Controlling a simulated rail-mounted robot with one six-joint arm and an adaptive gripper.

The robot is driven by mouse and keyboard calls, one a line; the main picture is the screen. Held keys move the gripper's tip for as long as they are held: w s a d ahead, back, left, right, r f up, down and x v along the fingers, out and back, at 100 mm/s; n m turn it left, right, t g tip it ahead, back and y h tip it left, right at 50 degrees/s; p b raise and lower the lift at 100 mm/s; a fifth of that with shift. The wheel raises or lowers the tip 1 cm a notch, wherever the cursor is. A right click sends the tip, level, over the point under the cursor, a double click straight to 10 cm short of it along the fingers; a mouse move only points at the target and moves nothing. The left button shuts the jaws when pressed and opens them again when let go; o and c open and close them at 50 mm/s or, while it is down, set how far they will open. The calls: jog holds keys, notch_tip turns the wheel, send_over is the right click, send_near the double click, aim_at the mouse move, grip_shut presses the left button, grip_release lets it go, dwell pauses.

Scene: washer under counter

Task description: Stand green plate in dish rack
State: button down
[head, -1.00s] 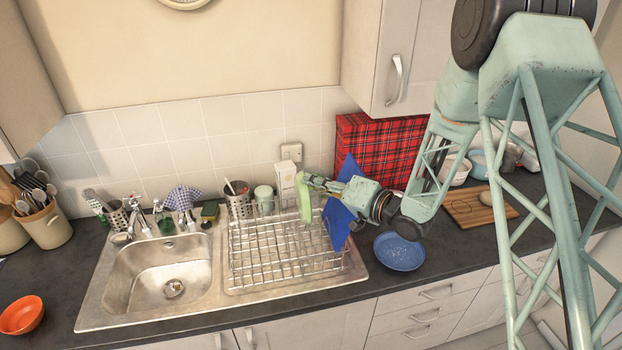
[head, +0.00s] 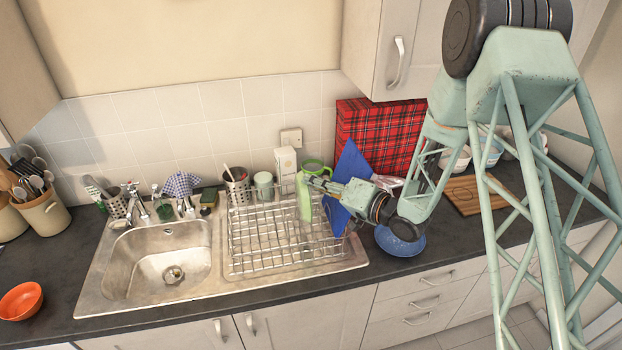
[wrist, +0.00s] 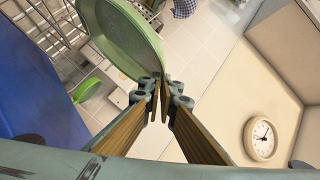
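The green plate (head: 304,198) is held nearly on edge over the right part of the wire dish rack (head: 262,240). My gripper (head: 316,183) comes from the right and is shut on the plate's rim. The wrist view shows the plate (wrist: 122,35) pinched at its edge between the two fingertips (wrist: 160,92). The plate's lower edge is close to the rack wires; I cannot tell whether it touches them. A blue upright panel (head: 345,185) stands just right of the plate, behind my wrist.
The sink (head: 165,265) is left of the rack.

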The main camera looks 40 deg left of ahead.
jog(key=shift+f+b, duration=0.95)
jog(key=shift+f, duration=0.75)
jog(key=c, duration=2.9)
grip_release()
jog(key=shift+o, duration=0.2)
notch_tip(320, 180, up, 9)
jog(key=p, duration=0.3)
